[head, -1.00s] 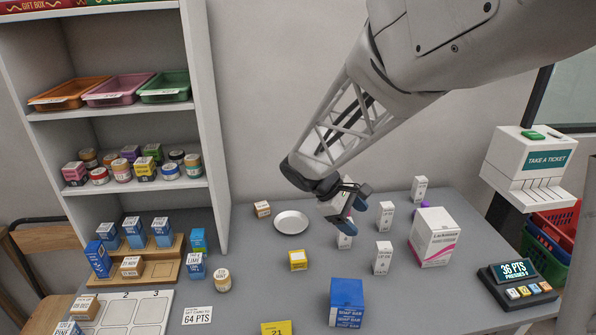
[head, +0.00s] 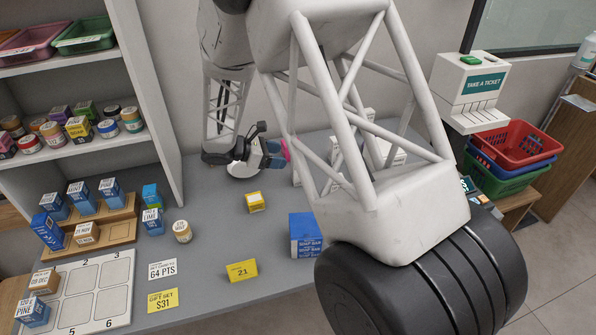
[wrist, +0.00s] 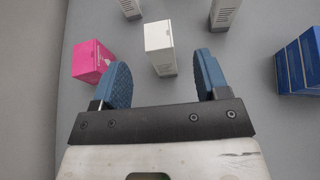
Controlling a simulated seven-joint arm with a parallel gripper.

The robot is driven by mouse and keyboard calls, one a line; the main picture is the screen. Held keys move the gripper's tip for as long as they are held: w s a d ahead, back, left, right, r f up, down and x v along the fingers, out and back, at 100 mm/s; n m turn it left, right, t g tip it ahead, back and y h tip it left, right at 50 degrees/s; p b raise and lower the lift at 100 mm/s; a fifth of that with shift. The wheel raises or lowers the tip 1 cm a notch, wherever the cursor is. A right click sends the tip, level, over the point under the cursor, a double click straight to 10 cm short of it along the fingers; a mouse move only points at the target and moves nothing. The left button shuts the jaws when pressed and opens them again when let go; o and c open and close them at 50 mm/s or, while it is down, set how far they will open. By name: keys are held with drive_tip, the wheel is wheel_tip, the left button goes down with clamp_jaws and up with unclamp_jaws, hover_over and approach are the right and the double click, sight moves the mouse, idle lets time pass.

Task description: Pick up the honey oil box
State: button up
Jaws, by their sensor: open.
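I cannot read a honey oil label on any box. A small yellow box (head: 254,203) stands on the counter in front of my gripper in the head view, its label too small to read. My arm hides much of the right side of the counter.
A blue soap bar box (head: 303,235) stands near the front; it also shows in the wrist view (wrist: 303,62). Blue boxes stand on a wooden stepped rack (head: 100,222) at left. A numbered tray (head: 96,290) lies front left. Open counter surrounds the yellow box.

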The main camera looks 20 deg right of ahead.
drive_tip(key=shift+w+f, duration=0.1)
drive_tip(key=shift+f, duration=0.05)
drive_tip(key=shift+x, duration=1.25)
drive_tip(key=shift+x, duration=2.6)
drive_tip(key=shift+f, duration=0.15)
drive_tip(key=c, duration=1)
